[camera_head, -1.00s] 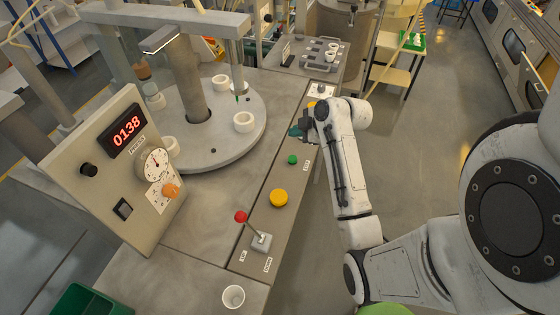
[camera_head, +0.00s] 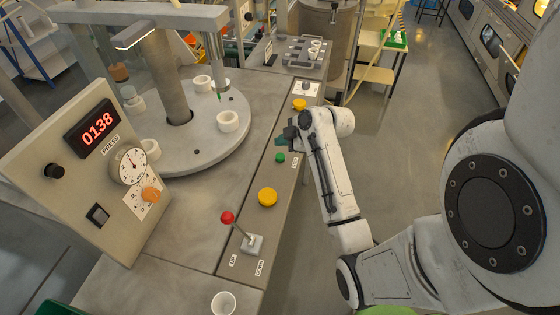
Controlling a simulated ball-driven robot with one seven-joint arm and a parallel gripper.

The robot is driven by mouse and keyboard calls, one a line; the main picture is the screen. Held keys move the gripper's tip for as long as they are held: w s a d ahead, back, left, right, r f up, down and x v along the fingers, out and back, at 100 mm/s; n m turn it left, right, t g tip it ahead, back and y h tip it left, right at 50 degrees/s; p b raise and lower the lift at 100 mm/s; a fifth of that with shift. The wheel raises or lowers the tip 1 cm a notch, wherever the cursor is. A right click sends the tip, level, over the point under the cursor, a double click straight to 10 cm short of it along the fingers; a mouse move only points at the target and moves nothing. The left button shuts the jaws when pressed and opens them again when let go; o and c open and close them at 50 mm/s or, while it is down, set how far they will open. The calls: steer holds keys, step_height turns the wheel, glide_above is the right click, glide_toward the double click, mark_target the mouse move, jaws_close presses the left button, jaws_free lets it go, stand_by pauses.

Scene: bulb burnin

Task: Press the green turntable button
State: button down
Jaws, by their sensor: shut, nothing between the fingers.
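The green button (camera_head: 280,158) sits on the grey control strip along the right side of the bench, with a small label beside it. It is uncovered. My gripper (camera_head: 282,140) is shut and empty, its dark fingers just beyond the green button in the picture. A small gap shows between fingers and button; the height above the strip is hard to tell. The round grey turntable (camera_head: 212,152) lies left of the strip and carries several white rings, one of them a white ring (camera_head: 228,121) near its right edge.
A yellow button (camera_head: 267,197) and a red-knobbed lever (camera_head: 228,217) stand nearer on the strip. A panel (camera_head: 60,190) with a red display reading 0138 stands at left. A white cup (camera_head: 223,303) is at the front.

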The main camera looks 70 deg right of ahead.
mark_target(282, 157)
steer(key=shift+f+b, duration=0.8)
steer(key=shift+f, duration=0.8)
stand_by(0.7)
steer(key=shift+f+b, duration=0.3)
steer(key=shift+f, duration=0.1)
